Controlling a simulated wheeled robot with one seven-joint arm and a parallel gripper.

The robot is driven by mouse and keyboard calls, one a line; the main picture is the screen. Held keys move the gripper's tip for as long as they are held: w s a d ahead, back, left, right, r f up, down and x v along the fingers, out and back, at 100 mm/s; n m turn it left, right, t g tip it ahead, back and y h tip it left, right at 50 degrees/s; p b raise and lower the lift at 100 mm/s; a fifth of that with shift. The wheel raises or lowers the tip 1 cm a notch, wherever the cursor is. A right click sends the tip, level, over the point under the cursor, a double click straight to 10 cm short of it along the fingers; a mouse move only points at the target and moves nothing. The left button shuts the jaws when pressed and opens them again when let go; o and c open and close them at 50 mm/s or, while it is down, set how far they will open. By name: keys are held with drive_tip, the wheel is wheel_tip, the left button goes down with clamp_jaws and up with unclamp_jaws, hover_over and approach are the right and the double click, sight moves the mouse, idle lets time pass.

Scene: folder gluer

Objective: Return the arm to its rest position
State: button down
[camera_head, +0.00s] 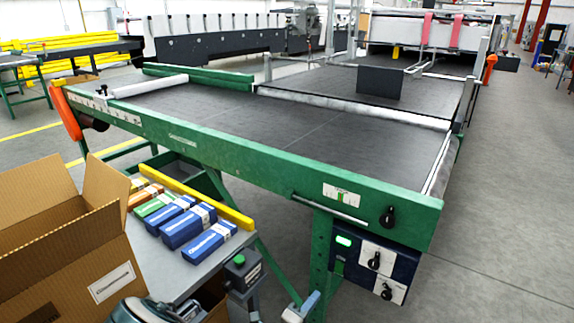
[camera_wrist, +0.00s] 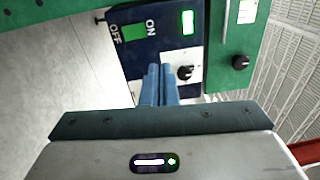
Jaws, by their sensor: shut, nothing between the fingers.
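My gripper (camera_wrist: 160,70) has its two blue-grey fingers together, with nothing between them. In the wrist view they point at the dark blue control panel (camera_wrist: 150,50) and lie in front of its lower edge, beside a black knob (camera_wrist: 185,72). I cannot tell whether they touch it. In the head view a pale blue piece, probably my gripper (camera_head: 303,306), shows low in the picture, left of the control panel (camera_head: 350,244). Most of my arm is out of the head view.
A green-framed conveyor (camera_head: 280,128) fills the middle. An open cardboard box (camera_head: 60,235) stands at left, beside a grey table (camera_head: 178,277) with several blue, green and orange cartons. A dark box with a green button (camera_head: 239,261) stands near it. The right floor is clear.

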drive_tip(key=s+d+r+m+g+p, duration=0.35)
drive_tip(key=r+m+g, duration=0.2)
drive_tip(key=m, duration=0.25)
drive_tip(key=s+d+r+m+g+y+p, duration=0.1)
drive_tip(key=s+d+r+m+g+p, duration=0.35)
drive_tip(key=m, duration=0.45)
drive_tip(key=s+d+r+m+g+p, duration=0.25)
drive_tip(key=r+m+g, duration=0.25)
drive_tip(key=r+m, duration=0.25)
drive_tip(key=s+a+r+m+t+y+p, duration=0.1)
drive_tip(key=s+r+m+y+p, duration=0.1)
drive_tip(key=r+m, duration=0.5)
drive_tip(key=s+a+r+m+t+y+p, duration=0.1)
drive_tip(key=s+r+m+y+p, duration=0.1)
drive_tip(key=r+m+y+p, duration=0.3)
drive_tip(key=s+a+r+m+t+y+p, duration=0.1)
drive_tip(key=s+r+m+y+p, duration=0.1)
drive_tip(key=r+m, duration=0.7)
wheel_tip(320, 180, up, 3)
drive_tip(key=shift+s+a+y+p, duration=0.3)
drive_tip(key=shift+s+y+p, duration=0.1)
drive_tip(key=shift+y+p, duration=0.55)
